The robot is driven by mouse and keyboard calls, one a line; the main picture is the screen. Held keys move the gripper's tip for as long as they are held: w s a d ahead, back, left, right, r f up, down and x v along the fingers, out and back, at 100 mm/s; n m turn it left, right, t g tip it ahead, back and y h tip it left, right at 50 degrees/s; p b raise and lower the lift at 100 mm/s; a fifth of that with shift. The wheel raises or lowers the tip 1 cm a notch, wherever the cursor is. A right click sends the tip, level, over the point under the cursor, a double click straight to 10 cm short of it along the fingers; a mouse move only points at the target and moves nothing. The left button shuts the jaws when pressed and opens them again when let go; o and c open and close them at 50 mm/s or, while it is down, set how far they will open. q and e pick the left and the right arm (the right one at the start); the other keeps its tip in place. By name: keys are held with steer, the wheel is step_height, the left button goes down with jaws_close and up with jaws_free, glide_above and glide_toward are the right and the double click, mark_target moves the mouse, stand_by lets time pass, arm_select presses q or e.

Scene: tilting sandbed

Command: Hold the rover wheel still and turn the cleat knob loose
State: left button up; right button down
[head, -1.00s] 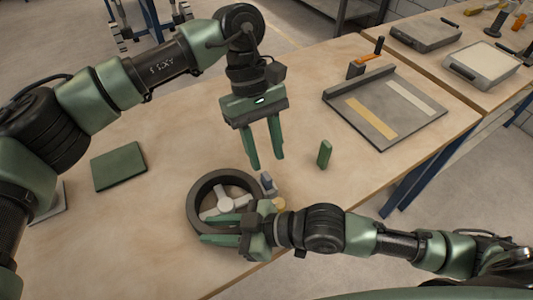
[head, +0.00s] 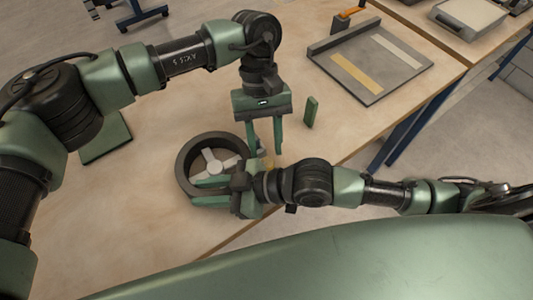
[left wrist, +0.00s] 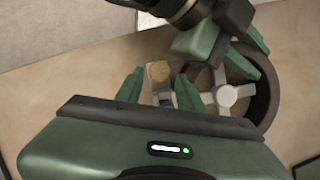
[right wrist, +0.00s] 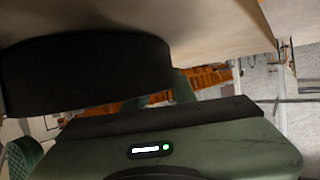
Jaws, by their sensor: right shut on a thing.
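The rover wheel, a dark ring (head: 184,165) with pale spokes, lies on the bench in the head view; its rim also shows in the left wrist view (left wrist: 269,95). My right gripper (head: 208,190) is shut on the near part of the rim, which fills the upper left of the right wrist view (right wrist: 80,75). My left gripper (head: 265,148) points down beside the wheel, open. I cannot tell whether the fingers touch the knob.
A small green block (head: 311,111) stands upright on the bench right of my left gripper. A grey tray (head: 402,82) with two pale strips lies further back. A green pad (head: 108,138) lies at the left, partly behind my left arm.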

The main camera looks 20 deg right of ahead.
mark_target(266, 161)
arm_select(q)
steer(key=shift+x, duration=1.65)
jaws_close()
steer(key=shift+a+n+h, duration=0.1)
steer(key=shift+n+h, duration=0.35)
steer(key=shift+n, duration=0.7)
steer(key=shift+a+n+h, duration=0.1)
steer(key=shift+n+h, duration=0.35)
steer(key=shift+n, duration=0.7)
jaws_free()
steer(key=shift+r, duration=0.1)
steer(key=v, duration=1.2)
steer(key=shift+s, duration=0.1)
